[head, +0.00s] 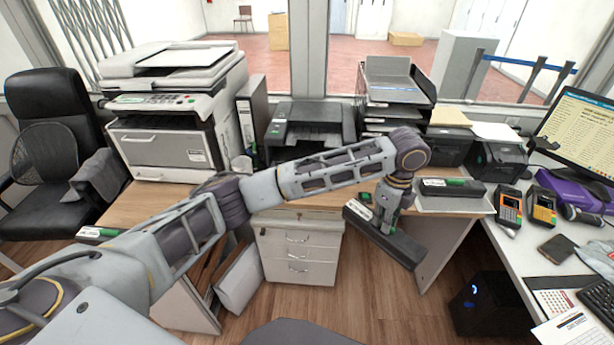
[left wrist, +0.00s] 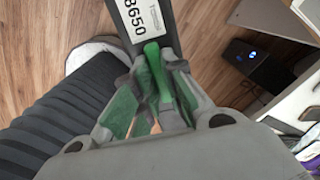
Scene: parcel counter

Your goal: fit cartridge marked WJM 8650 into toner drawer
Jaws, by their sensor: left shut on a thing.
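My left gripper (head: 388,218) is shut on the green grip of a long dark cartridge (head: 408,250), held tilted in front of the desk's edge, above the floor. In the left wrist view the fingers (left wrist: 154,92) close around the green grip, and the white label of the cartridge (left wrist: 138,18) reads 8650; the letters before it are out of frame. The large copier (head: 165,140) stands at the back left with a handled front panel; I cannot tell which part is the toner drawer. My right gripper is not in view.
Another dark cartridge with green (head: 452,187) lies at the desk's right end; one more (head: 98,233) shows at the left. A drawer cabinet (head: 298,245) stands under the desk. A black printer (head: 310,130) and paper trays (head: 395,85) line the back. My left arm crosses over the desk.

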